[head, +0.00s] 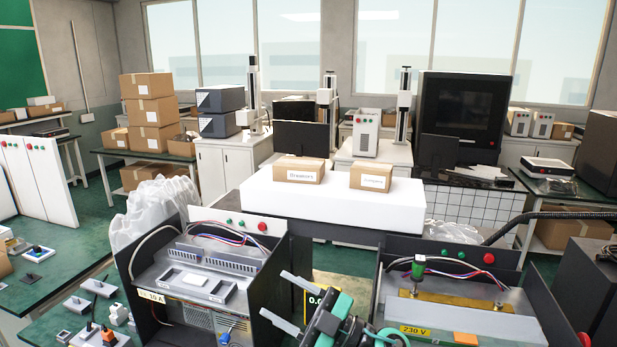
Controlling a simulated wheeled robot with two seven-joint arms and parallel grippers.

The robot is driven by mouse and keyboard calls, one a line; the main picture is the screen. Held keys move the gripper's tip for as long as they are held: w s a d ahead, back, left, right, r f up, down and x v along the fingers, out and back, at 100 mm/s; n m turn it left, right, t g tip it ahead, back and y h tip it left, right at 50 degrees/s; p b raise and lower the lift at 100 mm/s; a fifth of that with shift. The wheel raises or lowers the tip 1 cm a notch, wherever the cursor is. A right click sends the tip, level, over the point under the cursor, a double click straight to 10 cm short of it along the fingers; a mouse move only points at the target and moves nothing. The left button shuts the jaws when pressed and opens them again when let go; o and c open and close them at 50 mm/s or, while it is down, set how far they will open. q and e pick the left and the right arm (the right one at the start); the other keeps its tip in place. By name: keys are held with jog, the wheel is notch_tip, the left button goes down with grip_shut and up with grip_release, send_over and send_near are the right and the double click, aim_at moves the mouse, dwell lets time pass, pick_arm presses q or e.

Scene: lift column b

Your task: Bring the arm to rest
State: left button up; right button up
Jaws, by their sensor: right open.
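My right gripper (286,299) shows at the bottom middle. Its two pale fingers are spread apart and nothing is between them. It is in front of the gap between two open equipment boxes, beside the right edge of the left box. My right arm, black and green, reaches in from the bottom edge. My left gripper is not in the head view.
The left equipment box (205,285) holds wires and modules. The right equipment box (455,300) has a green-handled tool (418,268) upright in it. Behind, a white block (335,208) carries two cartons. Small parts lie on the green table (45,285) at left.

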jog(key=w+d+f+m+t+h, duration=0.1)
jog(key=d+f+m+t+h, duration=0.2)
jog(key=d+m+t+h, duration=0.4)
jog(key=w+d+f+m+t+h, duration=0.1)
jog(key=d+f+m+t+h, duration=0.2)
jog(key=d+m+t+h, duration=0.45)
jog(key=s+d+f+m+g+h, duration=0.3)
jog(key=s+d+f+m+g, duration=0.1)
jog(key=f, duration=0.3)
jog(key=s+d+f+m+g+h, duration=0.3)
jog(key=s+d+f+g+h, duration=0.1)
jog(key=f, duration=0.4)
jog(key=s+d+f+g, duration=0.2)
jog(key=s+f+g, duration=0.3)
jog(key=s, duration=0.6)
jog(key=s+d+f+g, duration=0.3)
jog(key=s+f+g, duration=0.25)
jog(key=s, duration=0.45)
notch_tip(320, 180, down, 31)
jog(key=g+b, duration=0.1)
jog(key=s+d+f+n+g, duration=0.1)
jog(key=s+d+f, duration=0.1)
jog(key=s+f, duration=1.8)
jog(key=shift+d+f+b, duration=0.4)
jog(key=shift+f, duration=0.5)
